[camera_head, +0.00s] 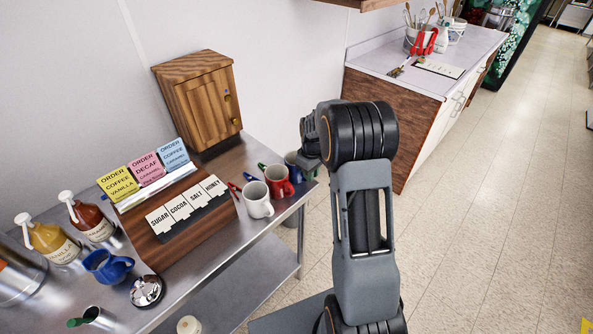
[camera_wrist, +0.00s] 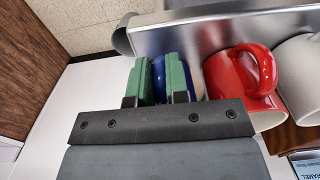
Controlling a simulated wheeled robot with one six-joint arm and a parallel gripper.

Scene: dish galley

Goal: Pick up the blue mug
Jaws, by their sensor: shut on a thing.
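The blue mug (camera_head: 291,166) is at the far end of the steel counter's row of mugs, partly hidden by my gripper (camera_head: 309,163) and the red mug. In the wrist view, the two green finger pads of my gripper (camera_wrist: 160,80) are shut on the blue mug (camera_wrist: 158,72), a strip of which shows between them. Much of the mug is hidden by the fingers, and I cannot tell whether it touches the counter.
The red mug (camera_head: 278,181) stands close beside it, then a white mug (camera_head: 256,199). A wooden cabinet (camera_head: 200,98) stands behind on the steel counter (camera_head: 262,225). A blue pitcher (camera_head: 107,266) is at the near left. Open floor (camera_head: 470,215) lies to the right.

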